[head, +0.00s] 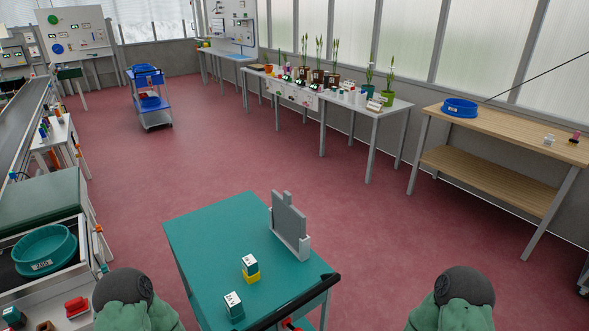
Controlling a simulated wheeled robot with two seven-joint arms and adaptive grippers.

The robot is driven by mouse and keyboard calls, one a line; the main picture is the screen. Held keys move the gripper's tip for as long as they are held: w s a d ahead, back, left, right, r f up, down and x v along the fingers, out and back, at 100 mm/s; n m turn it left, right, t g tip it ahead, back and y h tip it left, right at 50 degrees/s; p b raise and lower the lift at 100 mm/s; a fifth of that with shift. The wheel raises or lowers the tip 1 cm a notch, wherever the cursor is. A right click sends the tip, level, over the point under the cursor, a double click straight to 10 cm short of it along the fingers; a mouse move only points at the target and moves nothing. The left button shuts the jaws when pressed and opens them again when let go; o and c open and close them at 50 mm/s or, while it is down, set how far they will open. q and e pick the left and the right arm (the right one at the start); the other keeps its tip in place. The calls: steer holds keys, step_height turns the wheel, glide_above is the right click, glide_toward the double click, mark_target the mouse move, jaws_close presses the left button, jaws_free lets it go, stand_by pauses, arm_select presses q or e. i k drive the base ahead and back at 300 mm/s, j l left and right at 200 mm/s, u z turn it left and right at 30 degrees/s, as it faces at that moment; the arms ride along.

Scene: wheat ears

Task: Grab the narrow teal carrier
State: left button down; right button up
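No thing in view is clearly a narrow teal carrier. A small teal block with a white marked top (233,304) stands on the near part of the teal table. A similar dark teal and white block (250,263) sits on a yellow block (251,276) behind it. A wide round teal tub (45,251) with a label stands at the left. Another small teal and white block (13,316) is at the lower left corner. Parts of my two arms show at the bottom edge, but neither gripper is in view.
The teal table (200,240) stands in front of me, with a grey upright panel in a light holder (289,225) at its right. A wooden bench (500,125) with a blue tub (460,107) is at right. A blue cart (150,105) stands far back. Red floor between is clear.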

mark_target(45, 250)
steer(key=i+j+z, duration=0.1)
steer(key=j+z, duration=0.45)
steer(key=j+u, duration=0.15)
steer(key=j, duration=0.85)
steer(key=j+z, duration=0.45)
steer(key=j, duration=0.3)
steer(key=j+u, duration=0.15)
steer(key=u, duration=0.2)
steer(key=j+u, duration=0.1)
steer(key=u, duration=0.25)
steer(key=i, duration=0.05)
